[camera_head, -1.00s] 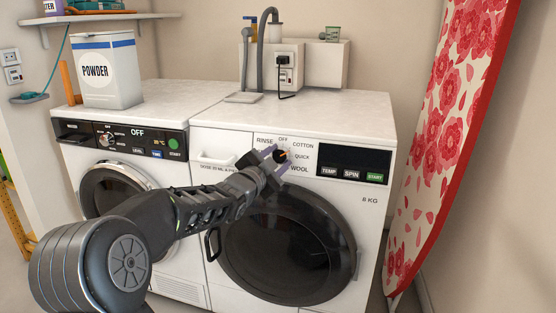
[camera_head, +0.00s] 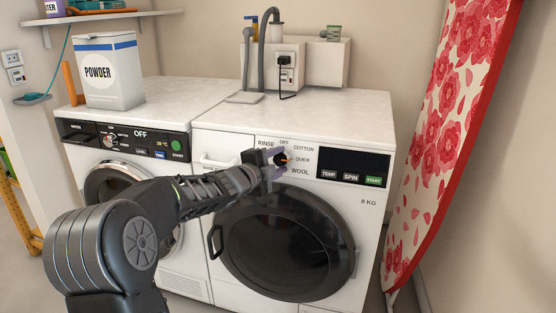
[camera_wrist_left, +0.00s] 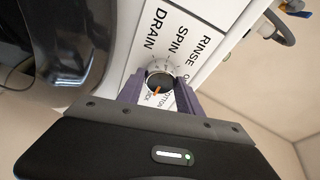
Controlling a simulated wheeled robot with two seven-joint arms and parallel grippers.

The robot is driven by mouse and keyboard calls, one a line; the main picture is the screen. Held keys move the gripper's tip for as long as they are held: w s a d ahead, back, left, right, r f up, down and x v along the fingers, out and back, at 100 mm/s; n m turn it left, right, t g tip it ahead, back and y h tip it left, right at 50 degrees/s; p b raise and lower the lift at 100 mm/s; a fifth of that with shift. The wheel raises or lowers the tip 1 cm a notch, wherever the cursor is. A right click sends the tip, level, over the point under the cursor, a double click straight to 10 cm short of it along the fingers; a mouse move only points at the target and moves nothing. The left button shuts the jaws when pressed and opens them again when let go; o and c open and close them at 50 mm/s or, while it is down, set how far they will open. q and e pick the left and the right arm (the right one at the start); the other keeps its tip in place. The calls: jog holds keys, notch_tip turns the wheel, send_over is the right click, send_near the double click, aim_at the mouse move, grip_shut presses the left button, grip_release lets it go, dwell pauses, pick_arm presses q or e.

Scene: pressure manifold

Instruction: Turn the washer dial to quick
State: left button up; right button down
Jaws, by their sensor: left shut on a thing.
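The right-hand washer (camera_head: 300,240) carries a round dark dial (camera_head: 281,159) with an orange pointer, ringed by the words RINSE, OFF, COTTON, QUICK and WOOL. The pointer faces right, toward the QUICK label (camera_head: 303,159). In the left wrist view the dial (camera_wrist_left: 160,80) sits between the purple fingers, its orange mark pointing lower left, toward a partly hidden label ending in CK. My left gripper (camera_head: 275,163) is shut on the dial. The fingers partly cover the dial in the head view. My right gripper is out of view.
Below the dial is the round black door (camera_head: 285,245). A second washer (camera_head: 120,155) stands at left with a POWDER box (camera_head: 108,70) on top. A red floral ironing board (camera_head: 450,130) leans at right. The right washer's top (camera_head: 330,115) is mostly clear.

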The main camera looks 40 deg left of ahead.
pick_arm(q)
jog(key=o, duration=1.4)
jog(key=shift+c, duration=0.2)
jog(key=s+r+p, duration=0.1)
jog(key=s, duration=0.6)
jog(key=shift+s+d+p, duration=0.3)
jog(key=shift+s+d, duration=0.05)
jog(key=shift+d, duration=0.05)
